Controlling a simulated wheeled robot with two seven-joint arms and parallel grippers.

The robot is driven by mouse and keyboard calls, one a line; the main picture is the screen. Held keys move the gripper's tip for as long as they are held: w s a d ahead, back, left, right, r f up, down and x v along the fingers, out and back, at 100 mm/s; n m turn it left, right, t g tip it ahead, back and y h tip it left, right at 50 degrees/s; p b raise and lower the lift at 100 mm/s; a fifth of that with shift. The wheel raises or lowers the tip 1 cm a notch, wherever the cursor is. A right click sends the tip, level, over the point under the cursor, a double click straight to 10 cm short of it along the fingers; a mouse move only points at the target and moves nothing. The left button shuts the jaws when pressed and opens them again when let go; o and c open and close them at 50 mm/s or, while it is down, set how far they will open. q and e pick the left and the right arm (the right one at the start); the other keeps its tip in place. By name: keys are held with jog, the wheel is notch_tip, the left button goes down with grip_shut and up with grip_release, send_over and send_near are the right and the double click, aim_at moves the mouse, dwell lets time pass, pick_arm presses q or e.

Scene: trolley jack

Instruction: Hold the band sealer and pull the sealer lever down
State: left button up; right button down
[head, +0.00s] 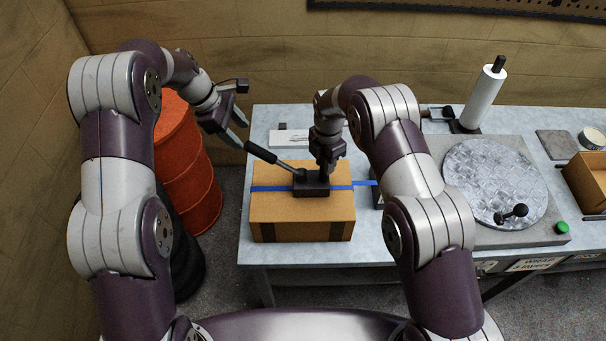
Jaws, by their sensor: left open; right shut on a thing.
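The band sealer (311,187) is a dark block on top of a cardboard box (300,211), on the blue band (268,188) that runs across the box. Its sealer lever (279,163) slants up to the left and ends in a black grip (260,152). My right gripper (325,172) points down and is shut on the band sealer; its fingertips are partly hidden against the dark block. My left gripper (240,131) is open and empty, in the air up and left of the lever grip, apart from it.
An orange drum (186,165) and dark tyres (188,250) stand left of the table (262,122). A round metal turntable (495,185), a white film roll (483,98) and an open carton (590,180) are on the right. A white label (289,138) lies behind the box.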

aim_at(258, 153)
pick_arm(q)
jog(key=x, duration=1)
jog(key=shift+f, duration=0.15)
